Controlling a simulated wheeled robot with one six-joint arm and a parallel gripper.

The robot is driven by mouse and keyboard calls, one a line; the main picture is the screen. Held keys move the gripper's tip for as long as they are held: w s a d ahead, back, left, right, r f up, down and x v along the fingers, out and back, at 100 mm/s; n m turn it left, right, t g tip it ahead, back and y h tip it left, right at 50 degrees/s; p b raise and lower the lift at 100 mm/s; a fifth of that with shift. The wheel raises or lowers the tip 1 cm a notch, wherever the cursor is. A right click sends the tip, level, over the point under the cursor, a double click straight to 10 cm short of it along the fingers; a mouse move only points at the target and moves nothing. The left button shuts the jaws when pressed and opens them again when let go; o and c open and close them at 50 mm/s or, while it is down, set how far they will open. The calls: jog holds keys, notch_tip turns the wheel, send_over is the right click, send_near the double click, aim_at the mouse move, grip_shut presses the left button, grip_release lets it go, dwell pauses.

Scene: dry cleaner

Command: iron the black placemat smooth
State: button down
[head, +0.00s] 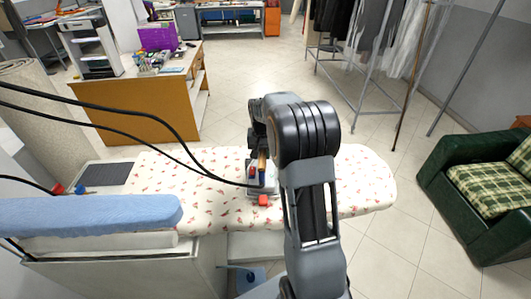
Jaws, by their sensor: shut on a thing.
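The ironing board (350,190) has a white cover with small red flowers and stretches across the middle of the head view. My gripper (261,155) is over the board, mostly behind my arm. It is shut on the handle of an iron (260,188), a pale grey body with orange, blue and red parts. The iron is at the board's surface; I cannot tell whether it touches. No black placemat can be made out on the cover; my arm and the iron hide part of it.
A dark grey ribbed panel (105,174) lies at the board's left end. A blue padded board (90,215) is at front left. Black cables run from the left to the iron. A green armchair (480,190) stands right, a wooden desk (130,112) behind. The board's right end is clear.

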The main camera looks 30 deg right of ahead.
jog(key=shift+a+r, duration=0.1)
jog(key=shift+a, duration=0.05)
jog(key=shift+w+a+r, duration=0.1)
jog(key=shift+w+a, duration=0.25)
jog(key=shift+a, duration=0.4)
jog(key=shift+w+a+r, duration=0.1)
jog(key=shift+w+a, duration=0.25)
jog(key=shift+a, duration=0.35)
jog(key=shift+r+p, duration=0.2)
jog(key=shift+p, duration=0.15)
jog(key=shift+r+p, duration=2.1)
jog(key=shift+r, duration=0.95)
jog(key=shift+r+p, duration=1.1)
jog(key=shift+r, duration=0.25)
